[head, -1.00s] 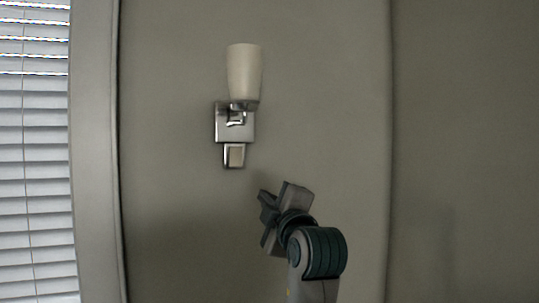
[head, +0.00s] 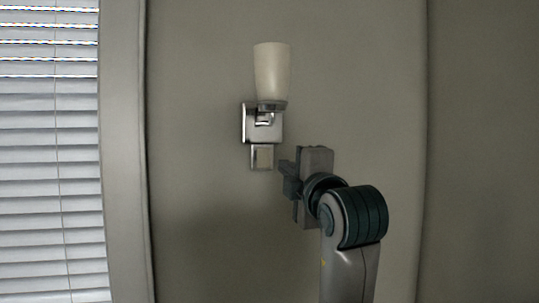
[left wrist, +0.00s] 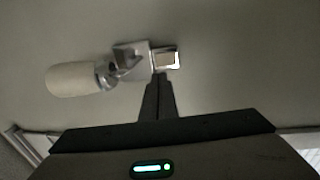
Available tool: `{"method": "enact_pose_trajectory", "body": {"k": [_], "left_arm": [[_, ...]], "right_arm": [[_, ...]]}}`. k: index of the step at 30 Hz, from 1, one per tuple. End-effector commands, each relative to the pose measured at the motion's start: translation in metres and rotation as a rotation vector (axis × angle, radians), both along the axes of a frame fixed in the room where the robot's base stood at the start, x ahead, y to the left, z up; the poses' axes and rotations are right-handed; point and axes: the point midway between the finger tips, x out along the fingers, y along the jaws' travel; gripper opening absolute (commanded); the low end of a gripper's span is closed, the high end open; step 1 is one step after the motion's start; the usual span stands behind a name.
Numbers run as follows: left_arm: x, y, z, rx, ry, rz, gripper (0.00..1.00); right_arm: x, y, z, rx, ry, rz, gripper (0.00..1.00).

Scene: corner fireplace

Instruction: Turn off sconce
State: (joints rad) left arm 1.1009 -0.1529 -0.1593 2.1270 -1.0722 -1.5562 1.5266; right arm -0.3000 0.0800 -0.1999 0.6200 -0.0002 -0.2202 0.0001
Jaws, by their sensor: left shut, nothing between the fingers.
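The sconce (head: 271,75) hangs on the wall, with a pale shade above a shiny metal wall plate. A small square switch (head: 262,157) with a metal frame sits just below the plate. The shade looks unlit. My left gripper (head: 283,168) is shut and empty, with its tips just right of the switch in the head view. In the left wrist view the sconce (left wrist: 75,79) lies sideways, and the left fingertips (left wrist: 160,77) are at or just in front of the switch (left wrist: 166,59). I cannot tell whether they touch it. My right gripper is not in view.
A window with white blinds (head: 50,170) and its frame (head: 124,150) stand at the left. The wall (head: 380,90) around the sconce is bare, with a corner at the right.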

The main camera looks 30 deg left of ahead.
Motion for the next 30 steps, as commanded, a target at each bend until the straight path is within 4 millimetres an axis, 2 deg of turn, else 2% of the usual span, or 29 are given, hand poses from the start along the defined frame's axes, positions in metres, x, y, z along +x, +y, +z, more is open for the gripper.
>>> {"method": "enact_pose_trajectory", "body": {"k": [8, 18, 24, 30], "left_arm": [[0.022, 0.027, 0.009, 0.002, 0.004, 0.005, 0.0], [0.058, 0.07, 0.017, 0.003, 0.005, 0.004, 0.0], [0.073, 0.087, 0.018, 0.003, 0.003, 0.004, 0.0], [0.082, 0.097, 0.017, 0.001, 0.003, 0.001, 0.0]], "right_arm": [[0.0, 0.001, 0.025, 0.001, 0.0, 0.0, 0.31], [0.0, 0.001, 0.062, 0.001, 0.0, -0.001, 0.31], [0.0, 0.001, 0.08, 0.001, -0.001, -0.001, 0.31], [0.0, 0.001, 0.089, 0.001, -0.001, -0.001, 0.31]]}}
